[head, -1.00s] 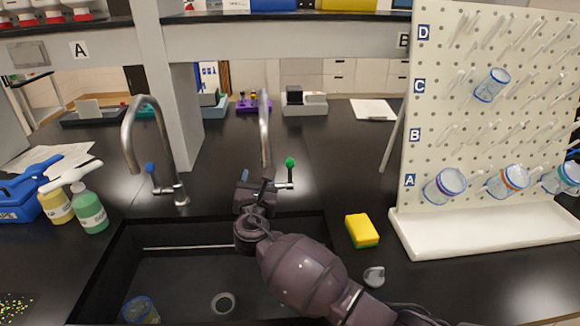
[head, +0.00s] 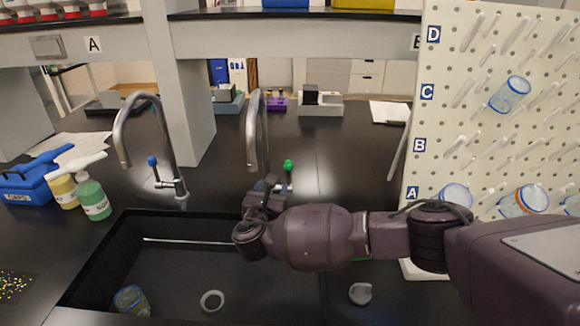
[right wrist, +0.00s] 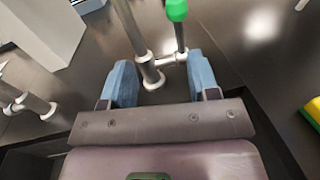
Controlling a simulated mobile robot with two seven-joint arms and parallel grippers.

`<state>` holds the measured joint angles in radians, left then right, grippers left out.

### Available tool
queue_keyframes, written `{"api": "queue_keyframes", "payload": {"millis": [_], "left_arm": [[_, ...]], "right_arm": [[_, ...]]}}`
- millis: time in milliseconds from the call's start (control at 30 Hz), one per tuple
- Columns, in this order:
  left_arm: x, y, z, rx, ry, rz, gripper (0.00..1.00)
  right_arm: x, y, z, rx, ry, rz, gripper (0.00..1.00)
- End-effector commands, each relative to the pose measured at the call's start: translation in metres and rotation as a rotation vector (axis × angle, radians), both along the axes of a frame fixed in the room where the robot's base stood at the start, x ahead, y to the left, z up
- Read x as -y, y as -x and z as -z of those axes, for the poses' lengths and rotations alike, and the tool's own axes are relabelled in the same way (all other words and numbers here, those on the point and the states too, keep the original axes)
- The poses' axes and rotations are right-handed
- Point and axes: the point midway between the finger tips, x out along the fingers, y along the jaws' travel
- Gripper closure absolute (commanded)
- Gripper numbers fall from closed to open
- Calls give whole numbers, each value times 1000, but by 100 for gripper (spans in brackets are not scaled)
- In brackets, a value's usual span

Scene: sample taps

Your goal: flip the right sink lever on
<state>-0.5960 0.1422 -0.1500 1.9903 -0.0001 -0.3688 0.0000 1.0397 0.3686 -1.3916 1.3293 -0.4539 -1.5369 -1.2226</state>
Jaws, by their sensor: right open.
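The right tap (head: 254,130) has a metal gooseneck spout and a lever with a green knob (head: 288,165). The lever stands upright on a short side stem. In the right wrist view the green knob (right wrist: 177,10) is at the top, and the tap's base post (right wrist: 150,70) lies between my fingers. My right gripper (right wrist: 160,80) is open around the post and side stem, with one blue finger on each side. In the head view my right gripper (head: 264,190) is at the tap's base and partly hides it. My left gripper is not in view.
The left tap (head: 160,140) has a blue-knobbed lever (head: 153,161). The black sink (head: 180,275) holds a beaker (head: 131,300). Soap bottles (head: 93,195) stand at the left, and a pegboard (head: 470,120) with glassware at the right. The counter behind the taps is largely clear.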

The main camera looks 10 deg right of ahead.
Motion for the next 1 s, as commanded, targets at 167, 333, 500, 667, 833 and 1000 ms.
{"api": "queue_keyframes", "payload": {"millis": [167,333,500,667,833,1000], "left_arm": [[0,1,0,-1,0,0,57],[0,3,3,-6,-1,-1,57],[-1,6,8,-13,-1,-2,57],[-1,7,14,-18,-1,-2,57],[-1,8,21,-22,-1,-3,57],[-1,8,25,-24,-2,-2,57]], "right_arm": [[19,-1,2,-4,33,51,45],[26,-8,3,-5,38,61,45],[35,-30,3,-4,38,62,45],[46,-57,4,-5,38,62,45],[55,-80,4,-6,37,61,45],[61,-95,4,-5,38,59,45]]}}
